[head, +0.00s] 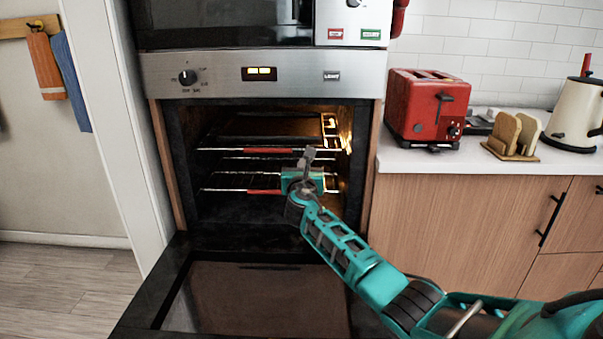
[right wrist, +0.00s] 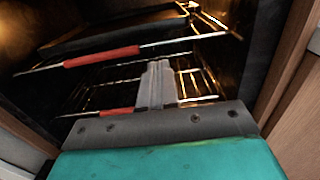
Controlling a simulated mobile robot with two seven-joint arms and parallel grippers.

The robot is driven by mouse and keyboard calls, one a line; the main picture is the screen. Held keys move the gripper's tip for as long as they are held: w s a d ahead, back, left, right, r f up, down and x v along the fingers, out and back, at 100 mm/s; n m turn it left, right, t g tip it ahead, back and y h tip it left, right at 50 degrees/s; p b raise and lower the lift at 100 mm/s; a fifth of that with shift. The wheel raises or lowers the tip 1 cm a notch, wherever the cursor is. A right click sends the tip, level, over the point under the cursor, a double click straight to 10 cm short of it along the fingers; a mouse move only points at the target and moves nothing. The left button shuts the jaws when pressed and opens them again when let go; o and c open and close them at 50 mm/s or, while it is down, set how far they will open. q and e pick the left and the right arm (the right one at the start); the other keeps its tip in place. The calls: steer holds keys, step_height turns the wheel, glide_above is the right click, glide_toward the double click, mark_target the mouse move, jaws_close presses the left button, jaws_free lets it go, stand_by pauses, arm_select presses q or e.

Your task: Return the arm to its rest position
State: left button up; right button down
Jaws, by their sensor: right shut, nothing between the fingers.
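My right arm reaches in from the lower right in the head view. Its gripper (head: 308,158) is at the mouth of the open oven (head: 180,160), in front of the racks. The right gripper also shows in the right wrist view (right wrist: 157,72), with its grey fingers together and nothing between them. The oven door (head: 160,290) is folded down below the arm. An upper rack with a red front strip (head: 265,150) and a lower rack with a red strip (head: 262,192) are inside. A dark tray (right wrist: 110,28) lies on the upper rack. My left gripper is not in view.
A red toaster (head: 415,105), a wooden holder (head: 510,152) and a cream kettle (head: 572,112) stand on the white counter (head: 470,165) at right. Wooden cabinets (head: 460,220) are below it. A white wall edge (head: 105,130) is left of the oven. Floor (head: 60,285) is clear at left.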

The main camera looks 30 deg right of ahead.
arm_select(q)
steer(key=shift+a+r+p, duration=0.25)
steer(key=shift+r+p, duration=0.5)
steer(key=shift+p, duration=0.15)
arm_select(e)
steer(key=v, duration=0.6)
steer(key=shift+s+a, duration=0.2)
